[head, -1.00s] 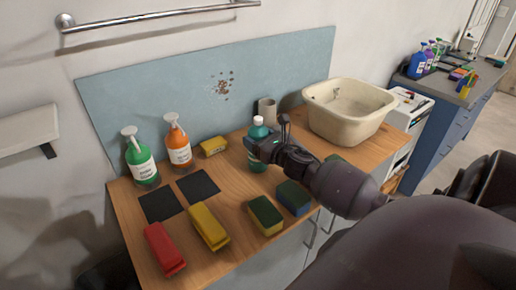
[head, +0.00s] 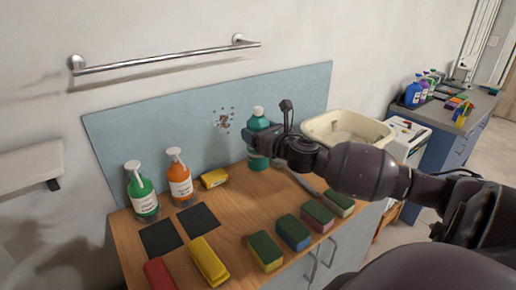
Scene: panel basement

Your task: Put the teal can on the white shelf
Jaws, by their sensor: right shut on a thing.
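The teal can (head: 257,142) looks like a teal bottle with a white cap. It is upright near the back of the wooden counter, and its base appears raised off the wood. My right gripper (head: 268,143) comes from the right and is shut on its side, hiding part of it. The white shelf (head: 30,163) is on the wall at the far left; its visible top is bare and its left end is cut off. My left gripper is not in view.
A green bottle (head: 142,196) and an orange bottle (head: 179,180) stand on the counter (head: 222,221) between the can and the shelf. Several sponges line the front. A cream basin (head: 347,125) is at right. A metal rail (head: 165,60) crosses the wall above.

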